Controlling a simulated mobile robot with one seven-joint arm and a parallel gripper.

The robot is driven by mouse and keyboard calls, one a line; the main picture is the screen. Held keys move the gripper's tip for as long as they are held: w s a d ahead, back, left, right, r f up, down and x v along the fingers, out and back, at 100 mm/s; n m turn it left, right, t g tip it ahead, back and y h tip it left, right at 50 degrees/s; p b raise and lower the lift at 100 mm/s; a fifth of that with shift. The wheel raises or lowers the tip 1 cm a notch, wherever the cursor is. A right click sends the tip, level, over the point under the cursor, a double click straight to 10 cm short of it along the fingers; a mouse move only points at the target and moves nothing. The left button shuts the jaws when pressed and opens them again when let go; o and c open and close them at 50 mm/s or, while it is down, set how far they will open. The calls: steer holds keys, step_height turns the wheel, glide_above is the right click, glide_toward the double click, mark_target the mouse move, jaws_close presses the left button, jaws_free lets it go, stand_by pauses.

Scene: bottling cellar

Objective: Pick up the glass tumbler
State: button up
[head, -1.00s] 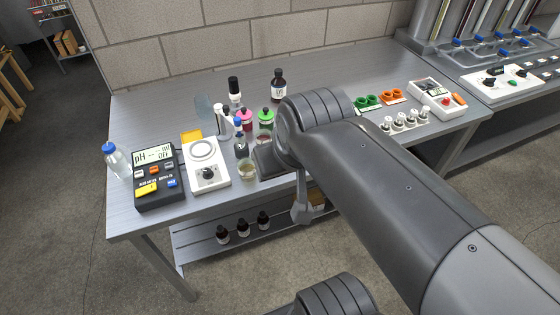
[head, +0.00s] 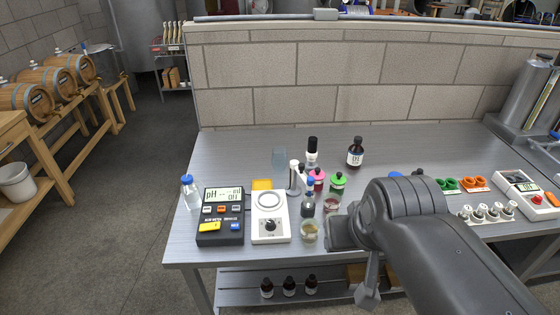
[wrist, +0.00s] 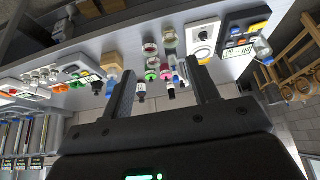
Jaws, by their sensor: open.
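Two small clear glass vessels stand near the table's front edge. One with pale contents (head: 310,231) is right of the white stirrer, and one with reddish contents (head: 331,205) is behind it. In the wrist view they show as round shapes, the pale one (wrist: 169,36) and the reddish one (wrist: 150,50). A taller clear glass piece (head: 279,158) stands farther back. I cannot tell for certain which is the tumbler. My gripper (wrist: 160,66) is open and empty, its fingers apart with bottles beyond them; in the head view my arm hides the fingers.
A pH meter (head: 221,216) and a stirrer (head: 270,219) stand left of the glasses. Several bottles stand behind, including a dark one (head: 355,152) and a green-capped one (head: 337,184). A brick wall (head: 340,85) closes the back. The table's back left is clear.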

steer(key=shift+o, duration=0.3)
steer(key=o, duration=0.6)
steer(key=shift+c, duration=0.2)
steer(key=w+a+r+m+y, duration=0.1)
steer(key=w+r+m, duration=0.25)
steer(key=w, duration=0.35)
steer(key=w+r+m, duration=0.2)
steer(key=w+m, duration=0.2)
steer(key=w, duration=0.3)
steer(key=m+g+y, duration=0.1)
steer(key=m+g, duration=0.1)
steer(key=m, duration=2)
glide_above(279, 158)
steer(key=d, duration=0.3)
step_height(279, 158, down, 20)
steer(key=x, duration=0.5)
steer(key=shift+w+a+f, duration=0.1)
steer(key=shift+f, duration=0.1)
steer(key=shift+y, duration=0.3)
steer(key=shift+s+x, duration=0.15)
steer(key=shift+x, duration=1.15)
steer(key=shift+s+x, duration=0.1)
steer(key=shift+x, duration=1.2)
